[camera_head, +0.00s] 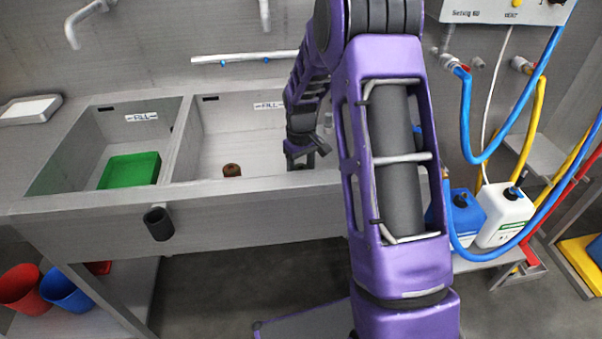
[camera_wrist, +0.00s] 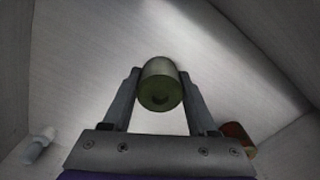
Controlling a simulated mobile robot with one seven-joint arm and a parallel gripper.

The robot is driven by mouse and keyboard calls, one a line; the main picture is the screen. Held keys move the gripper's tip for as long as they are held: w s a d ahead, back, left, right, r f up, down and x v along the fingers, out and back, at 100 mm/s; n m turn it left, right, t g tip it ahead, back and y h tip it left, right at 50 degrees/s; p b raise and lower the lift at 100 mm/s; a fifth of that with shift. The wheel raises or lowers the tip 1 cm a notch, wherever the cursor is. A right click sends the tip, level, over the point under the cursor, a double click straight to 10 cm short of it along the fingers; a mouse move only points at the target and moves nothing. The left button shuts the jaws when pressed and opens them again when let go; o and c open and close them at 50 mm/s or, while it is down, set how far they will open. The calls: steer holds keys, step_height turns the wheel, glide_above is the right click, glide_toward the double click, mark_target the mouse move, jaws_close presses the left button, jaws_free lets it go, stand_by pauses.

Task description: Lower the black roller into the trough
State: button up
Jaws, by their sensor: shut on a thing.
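The steel trough (camera_head: 200,192) has two basins with FILL labels. My gripper (camera_head: 306,158) is low at the right side of the right basin (camera_head: 240,135). In the wrist view its two fingers are shut on a dark, olive-looking cylinder (camera_wrist: 160,88), which I take for the black roller. Its round end faces the camera, and pale basin walls lie beyond it. I cannot tell whether it touches the basin floor. In the head view the roller is not clear behind my gripper and arm.
A brown round piece (camera_head: 232,170) lies in the right basin. A green tray (camera_head: 131,170) is in the left basin. Hoses (camera_head: 467,125) and jugs (camera_head: 502,216) stand at the right.

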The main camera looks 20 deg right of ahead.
steer(key=shift+f, duration=0.15)
steer(key=o, duration=1.5)
